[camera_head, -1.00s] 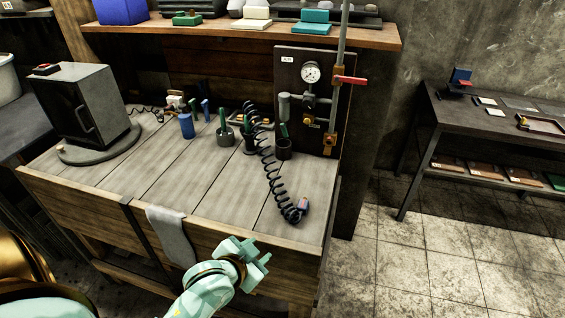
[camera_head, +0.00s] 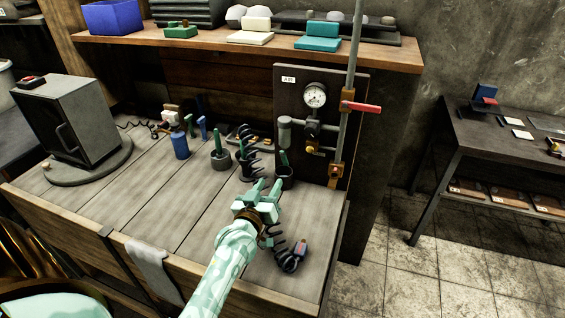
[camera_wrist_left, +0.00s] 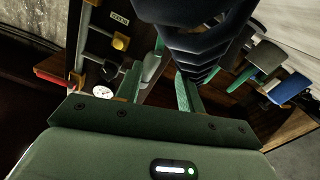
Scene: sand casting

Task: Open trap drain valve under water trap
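The water trap (camera_head: 284,134) is a grey cylinder on the dark air panel (camera_head: 350,84), left of the round gauge (camera_head: 315,95). I cannot clearly make out a drain valve under it; a green handle and a dark cup (camera_head: 285,182) stand just below. A small yellow knob (camera_head: 310,149) is on the piping to its right. My left gripper (camera_head: 267,187) is open and empty above the bench, in front of and below the trap, apart from it. In the left wrist view, the gauge (camera_wrist_left: 103,92) shows beyond the spread fingers. My right gripper is out of view.
A black coiled hose (camera_head: 249,160) runs behind my left gripper and to its end fitting (camera_head: 291,259); its coils loom close in the wrist view (camera_wrist_left: 205,40). A red lever (camera_head: 361,107) sticks out right. The blue container (camera_head: 180,146) stands left. The bench's front left is clear.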

